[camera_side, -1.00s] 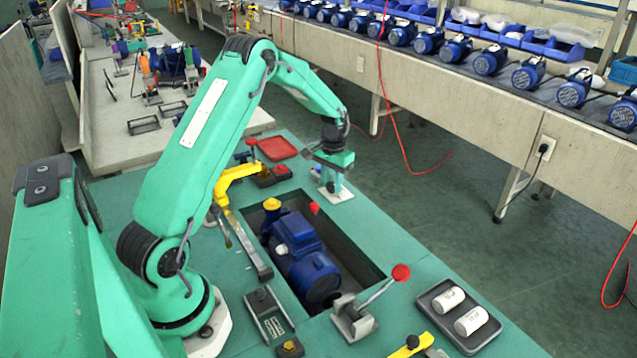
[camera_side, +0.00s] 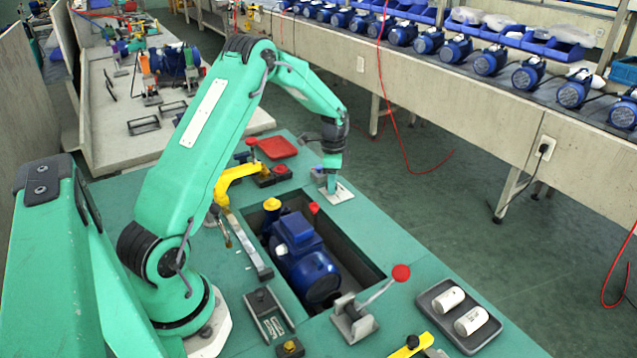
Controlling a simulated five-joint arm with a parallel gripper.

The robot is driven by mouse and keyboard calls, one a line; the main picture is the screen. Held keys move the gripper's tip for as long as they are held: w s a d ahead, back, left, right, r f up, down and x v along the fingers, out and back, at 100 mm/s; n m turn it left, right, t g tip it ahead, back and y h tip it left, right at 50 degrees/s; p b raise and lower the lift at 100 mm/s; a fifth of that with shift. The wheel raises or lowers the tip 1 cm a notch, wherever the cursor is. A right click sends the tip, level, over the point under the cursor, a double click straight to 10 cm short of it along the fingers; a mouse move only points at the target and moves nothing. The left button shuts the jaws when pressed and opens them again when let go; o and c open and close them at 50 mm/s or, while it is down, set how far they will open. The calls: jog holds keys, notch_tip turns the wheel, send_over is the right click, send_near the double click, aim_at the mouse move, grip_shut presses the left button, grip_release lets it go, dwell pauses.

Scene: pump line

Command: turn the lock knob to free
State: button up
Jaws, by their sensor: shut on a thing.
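My gripper (camera_side: 332,184) points down over a small white plate (camera_side: 345,194) on the green bench top, at the far right corner of the recess. It is shut on the lock knob, which stands at this plate and is mostly hidden by the jaws. Any free or locked mark on the plate is too small to read.
A blue pump motor (camera_side: 303,262) lies in the recess in front of the plate. A red tray (camera_side: 277,147) and a yellow clamp (camera_side: 232,178) stand to the left. A red-knobbed lever (camera_side: 400,273) and a dark tray with white cylinders (camera_side: 432,308) are nearer.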

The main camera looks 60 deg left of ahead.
jog(key=shift+m, duration=1)
jog(key=o, duration=1)
jog(key=shift+c, duration=0.2)
jog(key=shift+r, duration=0.1)
jog(key=shift+r, duration=3.8)
